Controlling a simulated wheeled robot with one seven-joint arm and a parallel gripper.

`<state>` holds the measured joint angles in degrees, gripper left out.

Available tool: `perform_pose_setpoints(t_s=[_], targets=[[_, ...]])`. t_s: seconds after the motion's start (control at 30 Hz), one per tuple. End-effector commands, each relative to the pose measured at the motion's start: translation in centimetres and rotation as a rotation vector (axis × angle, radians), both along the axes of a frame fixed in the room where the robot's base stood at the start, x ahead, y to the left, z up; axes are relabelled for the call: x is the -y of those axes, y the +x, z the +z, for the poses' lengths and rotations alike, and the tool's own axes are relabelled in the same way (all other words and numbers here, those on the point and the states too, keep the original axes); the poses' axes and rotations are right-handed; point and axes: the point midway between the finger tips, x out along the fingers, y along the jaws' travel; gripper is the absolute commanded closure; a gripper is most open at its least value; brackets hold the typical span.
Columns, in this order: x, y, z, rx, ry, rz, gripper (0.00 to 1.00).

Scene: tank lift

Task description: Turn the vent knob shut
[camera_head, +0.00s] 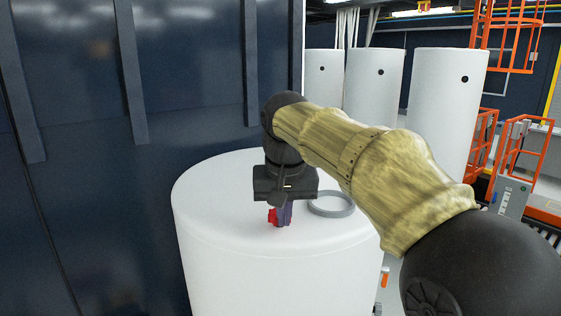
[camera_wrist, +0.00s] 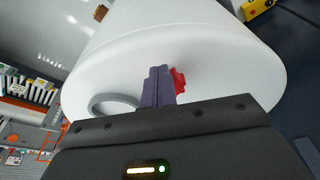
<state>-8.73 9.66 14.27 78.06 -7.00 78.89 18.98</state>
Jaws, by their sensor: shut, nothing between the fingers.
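The vent knob is a small red part (camera_head: 272,216) on top of the white tank (camera_head: 225,275). In the wrist view the red knob (camera_wrist: 179,79) shows just right of my fingers. My gripper (camera_head: 284,222) points down at the tank top, its fingers shut together with nothing between them. The wrist view shows the two purple-grey fingers (camera_wrist: 158,88) side by side, close beside the knob. I cannot tell whether they touch it. Part of the knob is hidden behind the fingers.
A grey ring (camera_head: 331,204) lies on the tank top, right of my gripper. A dark wall (camera_head: 80,170) stands close on the left. Several white tanks (camera_head: 373,95) stand behind, with orange railings (camera_head: 535,150) at the right.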

Motion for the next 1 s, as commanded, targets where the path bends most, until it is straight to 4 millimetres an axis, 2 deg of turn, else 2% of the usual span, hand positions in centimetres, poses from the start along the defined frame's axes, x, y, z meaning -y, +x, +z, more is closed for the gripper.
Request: perform_pose_setpoints(t_s=[1.0], targets=[[-2.0,0.2,-0.1,-0.001,0.000,-0.001,1.00]])
